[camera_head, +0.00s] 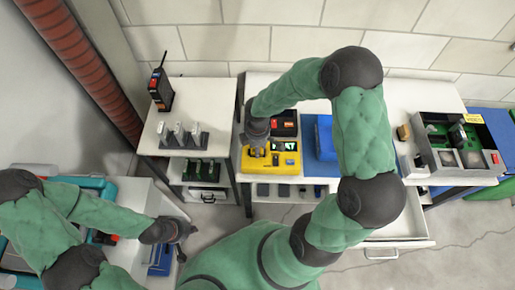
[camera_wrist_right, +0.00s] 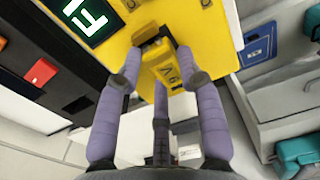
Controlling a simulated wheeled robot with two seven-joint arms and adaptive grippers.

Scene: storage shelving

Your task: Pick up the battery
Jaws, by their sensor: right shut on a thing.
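A yellow battery (camera_wrist_right: 168,70) sits at the yellow charging unit (camera_head: 287,161), which also shows in the right wrist view (camera_wrist_right: 208,35) with a lit green display. My right gripper (camera_wrist_right: 160,62) has its purple fingers shut on the battery from both sides, with a third finger below. In the head view, the right gripper (camera_head: 257,147) is over the left part of the charging unit and hides most of the battery. I cannot tell whether the battery is clear of its slot. My left gripper (camera_head: 184,243) is open and empty at the lower left, with its fingers apart.
A radio (camera_head: 161,88) and several upright devices stand on the left white shelf (camera_head: 215,96). A blue box (camera_head: 322,140) is right of the charging unit. A grey case (camera_head: 458,146) lies farther right. An open drawer (camera_head: 385,240) sticks out below.

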